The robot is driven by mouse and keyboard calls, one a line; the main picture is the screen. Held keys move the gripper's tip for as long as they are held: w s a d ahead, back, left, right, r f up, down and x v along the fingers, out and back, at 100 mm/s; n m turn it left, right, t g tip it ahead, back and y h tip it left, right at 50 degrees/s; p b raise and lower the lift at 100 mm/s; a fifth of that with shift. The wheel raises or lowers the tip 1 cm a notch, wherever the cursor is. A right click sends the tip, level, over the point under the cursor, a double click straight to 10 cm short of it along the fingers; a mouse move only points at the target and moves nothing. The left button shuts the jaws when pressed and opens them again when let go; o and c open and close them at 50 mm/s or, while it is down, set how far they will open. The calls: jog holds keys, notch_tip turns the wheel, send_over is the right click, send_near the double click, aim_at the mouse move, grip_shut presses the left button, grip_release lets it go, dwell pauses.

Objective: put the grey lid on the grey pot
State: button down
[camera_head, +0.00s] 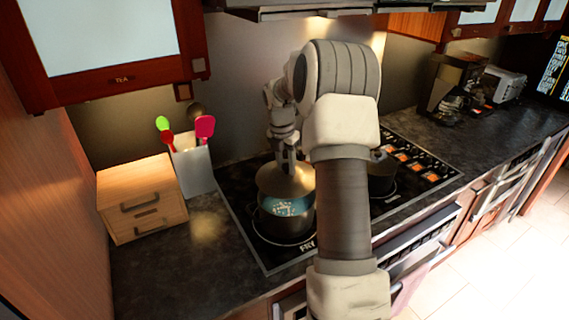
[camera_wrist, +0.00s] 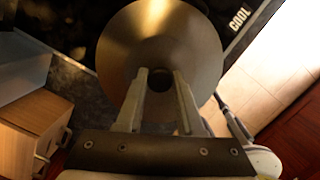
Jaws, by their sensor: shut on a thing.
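The grey lid (camera_head: 284,183) is a wide, shallow metal cone with a brownish sheen. It is over the grey pot (camera_head: 283,226) on the left part of the cooktop. A teal, speckled patch shows in the pot's opening below the lid's front edge, so the lid looks raised above the rim. My gripper (camera_head: 287,163) points down and is shut on the lid's knob. In the wrist view the lid (camera_wrist: 161,32) fills the top middle, with my gripper (camera_wrist: 162,78) at its centre. The pot is hidden under the lid there.
A second dark pot (camera_head: 382,180) stands on the cooktop to the right, partly hidden by my arm. A white utensil holder (camera_head: 194,165) and a small wooden drawer box (camera_head: 142,198) stand left of the cooktop. A coffee machine (camera_head: 452,84) stands at the back right.

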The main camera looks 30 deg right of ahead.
aim_at(286, 174)
jog(key=shift+r, duration=0.1)
jog(key=shift+f+b, duration=1.1)
jog(key=shift+f, duration=1.8)
jog(key=shift+f+p, duration=0.45)
jog(key=shift+f, duration=0.1)
dwell(0.8)
grip_release()
dwell(0.4)
jog(key=shift+r+p, duration=2.8)
jog(key=shift+r, duration=0.7)
